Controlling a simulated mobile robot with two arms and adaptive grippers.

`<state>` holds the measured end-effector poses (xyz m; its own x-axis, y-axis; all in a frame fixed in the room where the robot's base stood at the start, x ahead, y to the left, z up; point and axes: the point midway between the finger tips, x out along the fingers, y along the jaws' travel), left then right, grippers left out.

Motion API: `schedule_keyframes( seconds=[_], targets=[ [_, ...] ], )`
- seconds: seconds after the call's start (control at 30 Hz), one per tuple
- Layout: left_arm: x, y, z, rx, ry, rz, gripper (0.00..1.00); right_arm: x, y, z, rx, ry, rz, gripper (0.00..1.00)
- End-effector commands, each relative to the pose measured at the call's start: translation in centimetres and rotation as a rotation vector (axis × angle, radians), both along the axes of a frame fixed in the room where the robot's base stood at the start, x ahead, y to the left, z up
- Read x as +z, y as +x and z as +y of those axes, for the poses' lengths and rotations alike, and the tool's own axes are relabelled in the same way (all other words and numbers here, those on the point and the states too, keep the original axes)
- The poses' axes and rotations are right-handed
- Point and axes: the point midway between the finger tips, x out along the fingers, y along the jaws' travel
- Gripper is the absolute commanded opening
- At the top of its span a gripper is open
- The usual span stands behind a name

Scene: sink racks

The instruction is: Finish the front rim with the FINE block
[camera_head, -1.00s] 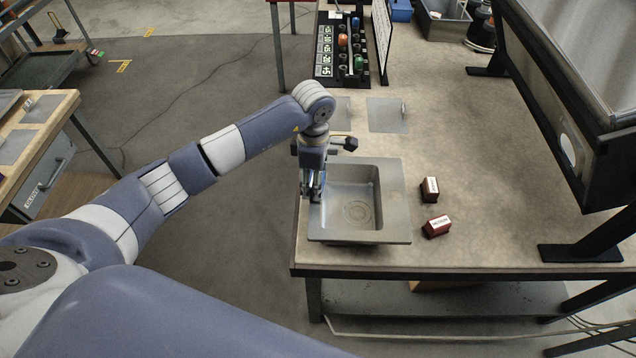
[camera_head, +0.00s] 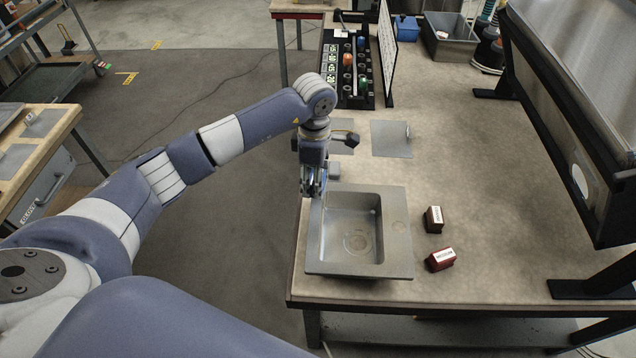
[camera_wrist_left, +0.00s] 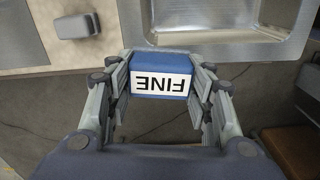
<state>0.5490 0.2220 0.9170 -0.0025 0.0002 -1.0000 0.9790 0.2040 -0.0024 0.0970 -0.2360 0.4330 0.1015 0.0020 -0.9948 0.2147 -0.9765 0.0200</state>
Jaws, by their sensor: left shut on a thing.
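The blue FINE block (camera_wrist_left: 162,75), with a white label, is held between the fingers of my left gripper (camera_wrist_left: 160,88) in the left wrist view. The label reads upside down there. In the head view my left gripper (camera_head: 312,192) is at the back left corner of the grey metal sink (camera_head: 398,235); the block is mostly hidden by the fingers. The sink's rim also shows in the wrist view (camera_wrist_left: 140,33), just beyond the block. I cannot tell whether the block touches it. The front rim (camera_head: 358,270) is bare. My right gripper is not in view.
A dark block (camera_head: 433,219) and a red block (camera_head: 440,259) with white labels lie right of the sink. A small grey piece (camera_wrist_left: 77,25) lies behind the sink's left corner. A grey plate (camera_head: 391,139) lies farther back. A black frame (camera_head: 585,288) stands at the right.

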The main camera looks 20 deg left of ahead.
Motion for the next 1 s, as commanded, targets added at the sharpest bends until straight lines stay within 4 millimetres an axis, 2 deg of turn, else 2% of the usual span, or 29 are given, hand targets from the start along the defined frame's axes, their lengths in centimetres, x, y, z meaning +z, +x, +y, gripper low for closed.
schedule_keyframes(
  seconds=[0.03,0.3,0.5,1.0],
  targets=[
    [0.8,0.1,0.2,0.002,0.000,-0.002,0.26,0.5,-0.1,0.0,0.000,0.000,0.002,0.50],
    [3.3,0.3,0.8,0.008,0.000,-0.002,0.26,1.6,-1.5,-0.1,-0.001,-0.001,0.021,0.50],
    [4.9,0.4,1.3,0.013,0.001,-0.003,0.26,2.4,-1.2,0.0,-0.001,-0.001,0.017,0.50],
    [5.1,0.4,1.3,0.013,-0.001,-0.001,0.26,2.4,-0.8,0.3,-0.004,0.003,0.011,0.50]
  ],
)
